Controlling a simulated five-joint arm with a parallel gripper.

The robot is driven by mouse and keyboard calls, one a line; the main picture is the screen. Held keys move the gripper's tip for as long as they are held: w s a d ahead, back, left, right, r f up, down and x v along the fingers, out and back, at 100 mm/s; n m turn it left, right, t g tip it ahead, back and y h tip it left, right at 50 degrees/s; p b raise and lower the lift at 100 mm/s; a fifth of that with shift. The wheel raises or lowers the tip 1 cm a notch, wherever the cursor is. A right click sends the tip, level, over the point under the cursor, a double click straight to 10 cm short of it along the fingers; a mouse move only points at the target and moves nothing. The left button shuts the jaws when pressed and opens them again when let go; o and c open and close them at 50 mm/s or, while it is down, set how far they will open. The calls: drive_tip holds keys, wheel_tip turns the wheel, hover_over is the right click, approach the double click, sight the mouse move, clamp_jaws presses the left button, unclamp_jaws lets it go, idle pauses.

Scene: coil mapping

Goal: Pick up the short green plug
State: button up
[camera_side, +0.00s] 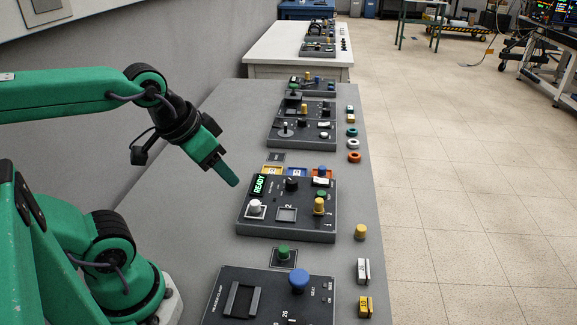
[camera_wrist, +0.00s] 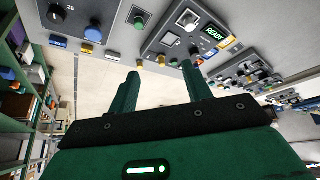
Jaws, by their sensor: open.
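A short green plug (camera_side: 283,251) stands upright on a small dark square plate between two dark panels in the side view. In the wrist view the green plug (camera_wrist: 139,20) shows near the top edge, beyond and left of the midline of my fingers. My gripper (camera_side: 226,173) is in the air at the left of the READY panel, well above the table and apart from the plug. In the wrist view my gripper (camera_wrist: 160,70) has its two green fingers spread with nothing between them.
The READY panel (camera_side: 287,228) carries a white knob, yellow plug and switches. The nearer panel (camera_side: 225,288) has a blue knob (camera_side: 299,280). A loose yellow plug (camera_side: 360,231), a white block (camera_side: 363,270) and a yellow block (camera_side: 365,306) lie along the table's right side. More panels stand behind.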

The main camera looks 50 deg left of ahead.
drive_tip(key=shift+w, duration=0.15)
drive_tip(key=n+g, duration=0.5)
drive_tip(key=n, duration=0.6)
approach(283, 249)
drive_tip(key=shift+a+f, duration=0.15)
drive_tip(key=shift+a, duration=0.1)
drive_tip(key=shift+w+d+f+n+g, duration=0.1)
drive_tip(key=shift+d+f+n+g, duration=0.05)
drive_tip(key=shift+f+n, duration=0.15)
drive_tip(key=shift+w+d+f+n+g, duration=0.1)
drive_tip(key=shift+f+n+g, duration=0.1)
drive_tip(key=shift+f, duration=0.2)
drive_tip(key=shift+f, duration=1.3)
drive_tip(key=shift+f, duration=0.1)
